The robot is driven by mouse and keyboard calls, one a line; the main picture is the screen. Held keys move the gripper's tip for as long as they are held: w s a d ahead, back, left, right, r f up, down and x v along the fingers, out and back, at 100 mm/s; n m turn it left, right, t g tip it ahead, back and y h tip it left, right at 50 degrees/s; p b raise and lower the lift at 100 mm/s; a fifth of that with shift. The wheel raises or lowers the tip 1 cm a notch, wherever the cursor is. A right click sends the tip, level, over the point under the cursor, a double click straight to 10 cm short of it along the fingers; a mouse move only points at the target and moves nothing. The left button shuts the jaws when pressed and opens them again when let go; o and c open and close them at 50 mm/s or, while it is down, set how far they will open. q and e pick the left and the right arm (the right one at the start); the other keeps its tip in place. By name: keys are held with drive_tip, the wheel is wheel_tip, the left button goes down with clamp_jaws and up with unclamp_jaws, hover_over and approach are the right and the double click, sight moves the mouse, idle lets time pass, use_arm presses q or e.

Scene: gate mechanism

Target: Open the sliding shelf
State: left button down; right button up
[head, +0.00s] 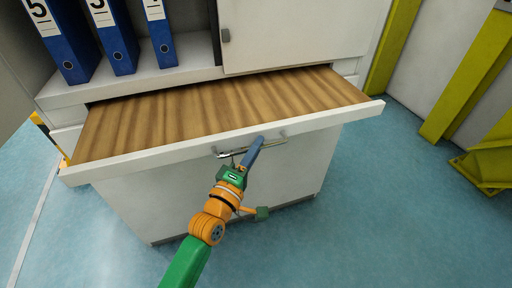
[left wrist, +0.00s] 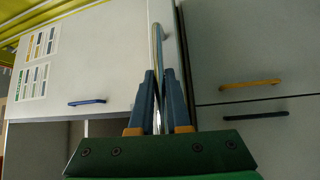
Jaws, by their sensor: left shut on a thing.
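The sliding shelf (head: 220,106) has a wood-grain top and a white front edge, and it stands well out from the white cabinet in the head view. A thin metal handle (head: 232,152) is on its front; in the left wrist view the handle (left wrist: 156,50) runs up from between the fingers. My left gripper (head: 254,148) is at the handle's middle, with its blue fingers (left wrist: 159,95) shut on the bar. The fingers hide part of the bar. My right gripper shows in neither view.
Blue binders (head: 118,40) stand on the upper shelf at the left. A closed white cabinet door (head: 300,30) is above the sliding shelf. Yellow posts (head: 470,75) stand on the right. The blue floor (head: 400,210) at the front right is clear.

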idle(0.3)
use_arm(q)
drive_tip(key=c, duration=0.9)
unclamp_jaws()
drive_tip(key=shift+d, duration=0.1)
drive_tip(key=v, duration=0.7)
drive_tip(key=shift+b, duration=0.35)
